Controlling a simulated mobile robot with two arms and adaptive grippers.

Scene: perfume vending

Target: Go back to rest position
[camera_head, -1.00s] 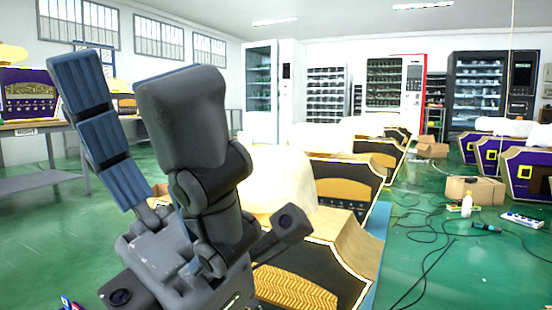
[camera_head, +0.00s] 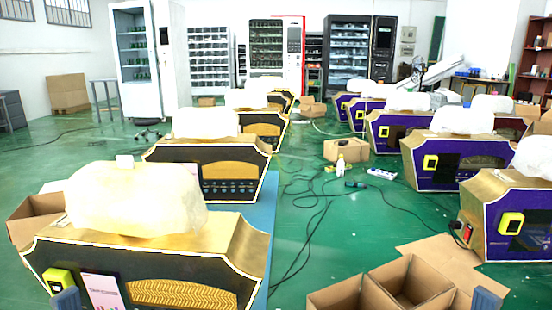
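Only a small blue-grey tip of my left gripper (camera_head: 66,300) shows at the bottom edge, in front of the nearest black-and-gold machine (camera_head: 240,245). Only a small blue-grey tip of my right gripper (camera_head: 485,298) shows at the bottom right, by an open cardboard box (camera_head: 415,282). The rest of both grippers is below the picture, so I cannot see whether they are open or shut or hold anything.
A row of black-and-gold machines with pale covers stands on the left, and purple-and-gold machines (camera_head: 432,165) on the right. Cables, a white bottle (camera_head: 340,164) and a power strip (camera_head: 381,173) lie between on the green floor (camera_head: 310,225). Vending machines (camera_head: 275,55) line the back.

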